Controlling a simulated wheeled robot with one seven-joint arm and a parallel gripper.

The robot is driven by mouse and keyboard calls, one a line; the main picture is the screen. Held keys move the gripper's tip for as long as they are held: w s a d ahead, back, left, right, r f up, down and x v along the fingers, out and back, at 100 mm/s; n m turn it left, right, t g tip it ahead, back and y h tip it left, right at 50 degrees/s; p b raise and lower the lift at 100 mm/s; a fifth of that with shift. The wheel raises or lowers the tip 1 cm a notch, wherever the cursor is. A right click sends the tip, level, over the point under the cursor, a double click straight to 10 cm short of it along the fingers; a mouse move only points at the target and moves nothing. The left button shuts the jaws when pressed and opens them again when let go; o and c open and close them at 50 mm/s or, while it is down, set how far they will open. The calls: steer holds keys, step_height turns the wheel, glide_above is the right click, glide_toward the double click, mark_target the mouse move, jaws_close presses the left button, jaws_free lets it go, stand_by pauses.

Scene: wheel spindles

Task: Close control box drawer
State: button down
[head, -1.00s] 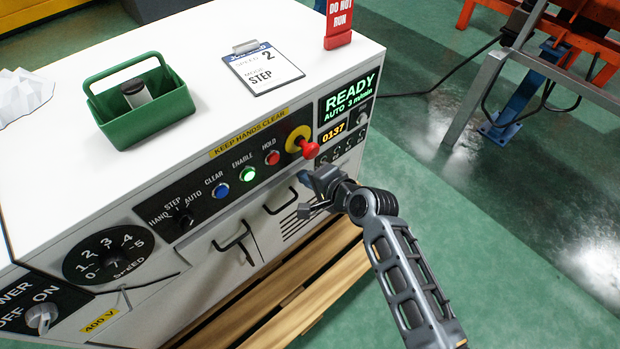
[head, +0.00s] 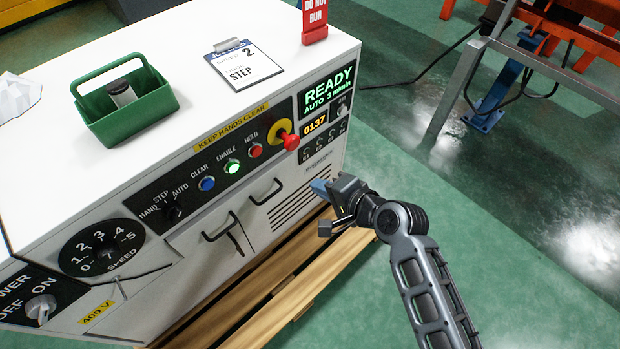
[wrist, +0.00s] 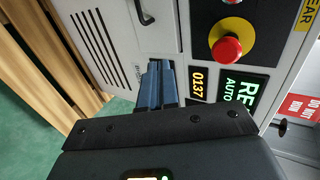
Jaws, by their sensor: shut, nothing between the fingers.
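The control box (head: 60,170) is a white cabinet with a sloped black control panel. Below the panel, its front has two dark bar handles, a left one (head: 222,228) and a right one (head: 265,191). I cannot tell clearly which front is the drawer or how far it stands out. My gripper (head: 322,189) has blue fingers, shut and empty, in front of the cabinet's right end near the vent slots (head: 297,203). In the wrist view the blue fingers (wrist: 156,85) point at the front, close to the orange 0137 display (wrist: 197,82); contact cannot be told.
A red stop button on a yellow disc (head: 284,133) sticks out of the panel. A green caddy (head: 125,110) and a clipboard (head: 242,62) lie on top. A wooden pallet (head: 285,290) is underneath. Green floor to the right is free up to a grey metal frame (head: 460,90).

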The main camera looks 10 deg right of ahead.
steer(key=shift+v, duration=1.2)
steer(key=t+y+b, duration=0.3)
steer(key=t+b, duration=0.2)
steer(key=b, duration=1.4)
glide_toward(235, 198)
steer(key=p+x, duration=0.1)
steer(key=x, duration=0.5)
steer(key=shift+w+a, duration=0.15)
steer(key=shift+w, duration=0.2)
steer(key=shift+x, duration=1.15)
steer(key=shift+s, duration=0.1)
